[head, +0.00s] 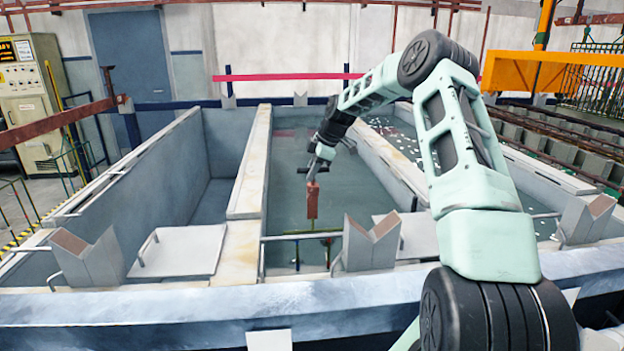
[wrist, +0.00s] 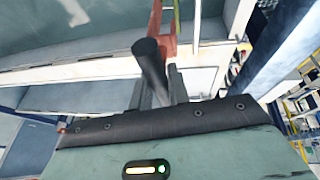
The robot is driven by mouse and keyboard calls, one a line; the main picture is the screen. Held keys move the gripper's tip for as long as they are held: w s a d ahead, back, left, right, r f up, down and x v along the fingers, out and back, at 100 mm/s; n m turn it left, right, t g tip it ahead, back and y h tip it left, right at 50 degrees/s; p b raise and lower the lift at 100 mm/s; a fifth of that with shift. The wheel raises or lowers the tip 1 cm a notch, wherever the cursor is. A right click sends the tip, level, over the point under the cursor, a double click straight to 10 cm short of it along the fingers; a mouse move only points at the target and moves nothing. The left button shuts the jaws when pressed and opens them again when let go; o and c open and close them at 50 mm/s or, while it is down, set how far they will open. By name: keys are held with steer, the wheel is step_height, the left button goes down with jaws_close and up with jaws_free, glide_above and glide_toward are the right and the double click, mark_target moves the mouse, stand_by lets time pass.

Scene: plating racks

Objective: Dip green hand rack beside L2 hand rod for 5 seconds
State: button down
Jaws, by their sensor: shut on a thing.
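My gripper (head: 313,168) is shut on the top of the hand rack, over the middle tank. The rack's orange-brown upper plate (head: 312,200) hangs upright below the jaws. Thin green parts (head: 310,235) show lower down, at the front end of the tank; how deep they sit in the liquid is unclear. A thin metal rod (head: 285,238) crosses the front of this tank close to the rack; no L2 label is readable. In the wrist view the jaws (wrist: 155,93) show behind a dark round handle (wrist: 150,60), with an orange-brown strip (wrist: 157,20) beyond.
The middle tank (head: 258,150) holds dark greenish liquid. An empty-looking grey tank (head: 215,160) lies left, another liquid-filled one (head: 395,130) right. V-shaped grey supports (head: 370,245) stand on the front rim. An orange beam (head: 560,75) is at the right.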

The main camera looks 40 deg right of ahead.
step_height(320, 180, up, 25)
steer(key=p, duration=1.4)
steer(key=shift+w+d, duration=0.75)
steer(key=shift+w, duration=0.3)
steer(key=shift+w+d, duration=0.75)
steer(key=shift+w, duration=0.25)
steer(key=shift+r, duration=0.1)
step_height(320, 180, up, 7)
steer(key=shift+r, duration=0.2)
